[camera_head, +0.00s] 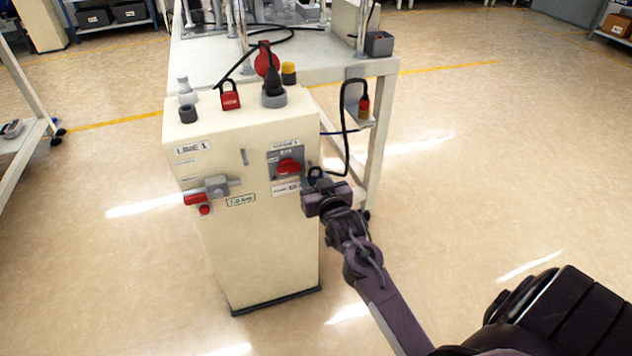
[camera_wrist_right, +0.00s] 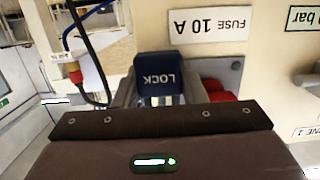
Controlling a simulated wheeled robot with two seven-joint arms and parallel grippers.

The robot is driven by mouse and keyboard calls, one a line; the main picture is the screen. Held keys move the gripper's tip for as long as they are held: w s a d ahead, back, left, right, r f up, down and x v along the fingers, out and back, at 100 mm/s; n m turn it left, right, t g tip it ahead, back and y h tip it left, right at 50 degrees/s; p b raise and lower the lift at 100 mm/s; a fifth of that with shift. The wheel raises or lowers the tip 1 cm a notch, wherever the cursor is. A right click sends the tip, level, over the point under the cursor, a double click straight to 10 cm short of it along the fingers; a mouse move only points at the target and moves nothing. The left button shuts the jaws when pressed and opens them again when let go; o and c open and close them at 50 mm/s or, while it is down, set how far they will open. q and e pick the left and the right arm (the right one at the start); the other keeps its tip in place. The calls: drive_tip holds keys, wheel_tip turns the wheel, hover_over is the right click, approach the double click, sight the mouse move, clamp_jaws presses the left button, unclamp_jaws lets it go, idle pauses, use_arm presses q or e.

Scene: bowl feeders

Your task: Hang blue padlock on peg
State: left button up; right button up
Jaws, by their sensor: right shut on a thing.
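My right gripper (camera_head: 316,184) is shut on the blue padlock (camera_head: 315,172), at the right edge of the cream cabinet's front. In the right wrist view the padlock (camera_wrist_right: 158,76) sits between the fingers, its dark blue body marked LOCK upside down. Its shackle is hard to make out. A small grey upright piece (camera_head: 244,157), perhaps the peg, is on the cabinet front, left of the red rotary switch (camera_head: 288,166). The padlock is apart from it. My left gripper is not in view.
The cabinet (camera_head: 262,250) has a red padlock (camera_head: 230,100) and a black plug on top. A grey valve (camera_head: 216,186) with a red handle sticks out at front left. A black cable (camera_head: 346,130) hangs beside the table leg, near my right gripper. Floor to the right is clear.

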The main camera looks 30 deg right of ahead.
drive_tip(key=shift+w+d, duration=0.15)
drive_tip(key=shift+w, duration=0.45)
drive_tip(key=shift+f, duration=0.25)
idle(1.0)
drive_tip(key=o, duration=1.2)
drive_tip(key=shift+c, duration=0.2)
drive_tip(key=shift+o, duration=0.4)
drive_tip(key=shift+o, duration=0.8)
